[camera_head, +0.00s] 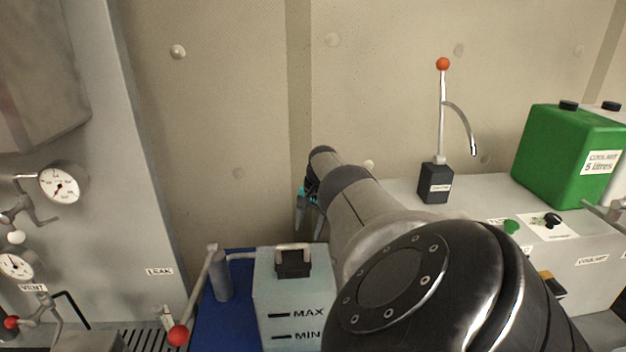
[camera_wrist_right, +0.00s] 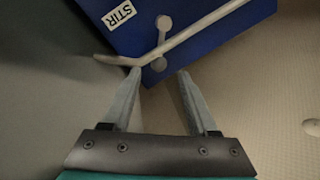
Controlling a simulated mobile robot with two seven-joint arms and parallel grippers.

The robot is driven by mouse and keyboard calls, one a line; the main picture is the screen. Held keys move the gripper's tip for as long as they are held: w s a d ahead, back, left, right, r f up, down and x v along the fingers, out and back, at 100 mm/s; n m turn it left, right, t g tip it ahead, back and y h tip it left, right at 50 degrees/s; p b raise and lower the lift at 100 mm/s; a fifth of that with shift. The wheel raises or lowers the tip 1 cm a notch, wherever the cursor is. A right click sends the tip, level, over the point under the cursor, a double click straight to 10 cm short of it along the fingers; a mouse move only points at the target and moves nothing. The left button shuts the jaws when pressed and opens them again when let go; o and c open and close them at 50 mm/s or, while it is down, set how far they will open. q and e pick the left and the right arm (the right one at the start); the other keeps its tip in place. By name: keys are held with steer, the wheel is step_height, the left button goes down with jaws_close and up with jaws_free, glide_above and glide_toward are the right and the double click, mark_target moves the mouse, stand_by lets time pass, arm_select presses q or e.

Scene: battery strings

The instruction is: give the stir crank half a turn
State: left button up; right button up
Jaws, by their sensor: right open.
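The stir crank shows in the right wrist view as a small grey arm with a round end (camera_wrist_right: 163,22) and another round end (camera_wrist_right: 159,64). It is on a blue surface beside a white label (camera_wrist_right: 121,13) reading STIR. My right gripper (camera_wrist_right: 159,74) is open, its fingertips apart on either side of the crank's lower round end. Nothing is gripped. Whether a fingertip touches cannot be told. In the head view my right gripper (camera_head: 309,208) hangs behind the pale tank, and I cannot make out the crank there. My left gripper is not in view.
A thin bent rod (camera_wrist_right: 200,28) crosses over the crank, close to the left fingertip. The pale MAX/MIN tank (camera_head: 292,322) stands on a blue base (camera_head: 228,325). A red-knobbed lever (camera_head: 196,298) is left of it. A green coolant can (camera_head: 562,158) stands right.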

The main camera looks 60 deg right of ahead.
step_height(320, 180, up, 6)
steer(key=s+p, duration=0.1)
steer(key=p, duration=0.1)
steer(key=shift+s+r+p, duration=0.2)
steer(key=shift+p, duration=0.15)
stand_by(0.4)
